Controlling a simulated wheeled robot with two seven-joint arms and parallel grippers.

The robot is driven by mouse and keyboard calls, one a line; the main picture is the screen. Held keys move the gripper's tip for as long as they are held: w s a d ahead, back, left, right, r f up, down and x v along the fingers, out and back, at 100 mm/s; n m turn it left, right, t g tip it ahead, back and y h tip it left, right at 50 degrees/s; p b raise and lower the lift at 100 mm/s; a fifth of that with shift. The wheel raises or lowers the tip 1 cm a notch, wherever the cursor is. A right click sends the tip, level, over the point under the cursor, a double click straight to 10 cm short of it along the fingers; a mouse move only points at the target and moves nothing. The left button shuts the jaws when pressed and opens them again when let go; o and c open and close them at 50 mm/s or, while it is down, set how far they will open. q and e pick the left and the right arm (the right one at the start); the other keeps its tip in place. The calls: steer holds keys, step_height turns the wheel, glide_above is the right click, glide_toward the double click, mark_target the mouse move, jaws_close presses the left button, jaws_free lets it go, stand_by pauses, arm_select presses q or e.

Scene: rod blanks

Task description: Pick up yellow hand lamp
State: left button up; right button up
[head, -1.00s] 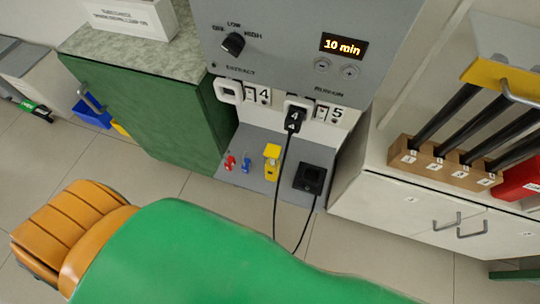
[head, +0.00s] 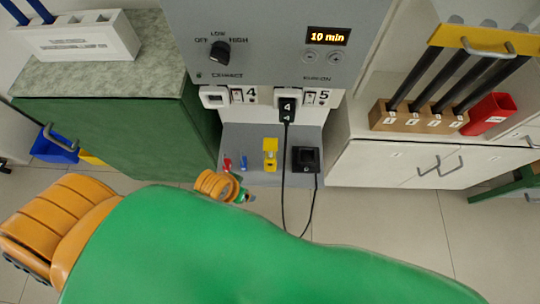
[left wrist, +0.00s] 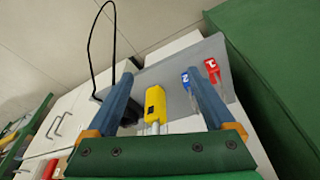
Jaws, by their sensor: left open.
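The yellow hand lamp (head: 270,155) stands upright on a grey shelf below the panel in the head view. In the left wrist view the lamp (left wrist: 155,103) shows between my two blue fingers, farther out than the fingers. My left gripper (left wrist: 159,78) is open and empty. In the head view, only a small part of my left gripper (head: 247,197) shows, just below and left of the lamp, largely hidden behind my arm. My right gripper is not in view.
A red item (head: 227,164) and a blue item (head: 243,163) stand left of the lamp. A black block (head: 306,160) stands right of it. A black cable (head: 284,165) hangs from the socket plug between lamp and block. A green cabinet (head: 120,135) is at left.

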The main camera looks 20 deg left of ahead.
mark_target(269, 145)
arm_select(q)
steer(key=w+d+r+n, duration=0.1)
steer(key=w+r, duration=0.1)
steer(key=w, duration=0.2)
steer(key=w+d+r+n, duration=0.2)
steer(key=w+r, duration=0.1)
steer(key=w, duration=0.2)
steer(key=w+d+r+n+g, duration=0.1)
steer(key=w+r, duration=0.2)
steer(key=w, duration=0.1)
steer(key=shift+w+d+r+n+y+p, duration=0.1)
steer(key=shift+w+d+n+y+p, duration=0.05)
steer(key=shift+d+n+y+p, duration=0.25)
steer(key=shift+w+a+f, duration=0.15)
steer(key=shift+f, duration=0.1)
steer(key=f+b, duration=0.1)
steer(key=f, duration=0.2)
steer(key=w+f+b, duration=0.1)
steer(key=f, duration=0.2)
steer(key=shift+w+a+f, duration=0.1)
steer(key=shift+w+f, duration=0.1)
jaws_close()
steer(key=shift+r, duration=0.1)
